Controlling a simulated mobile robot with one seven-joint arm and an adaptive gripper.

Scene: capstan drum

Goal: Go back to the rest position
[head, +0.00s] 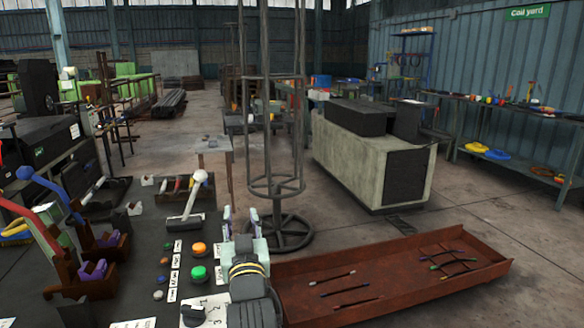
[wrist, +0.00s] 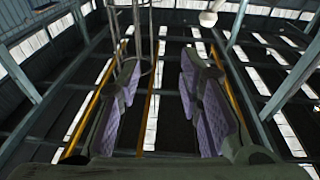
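My gripper (head: 243,222) stands upright in the lower middle of the head view, beside the control panel and in front of the tall cage-like frame. Its two fingers point up and are apart, with nothing between them. In the wrist view my gripper (wrist: 165,85) shows two dark fingers with purple inner pads and a clear gap. That view looks up at the roof beams and bright skylights. My yellow-banded wrist is below the fingers in the head view.
The control panel has a green button (head: 198,273), an orange button (head: 199,249) and a white-knobbed lever (head: 199,178). A rusty tray (head: 480,268) with several thin rods lies right. The tall cage frame (head: 275,188) stands behind my gripper. Open floor (head: 480,215) lies behind the tray.

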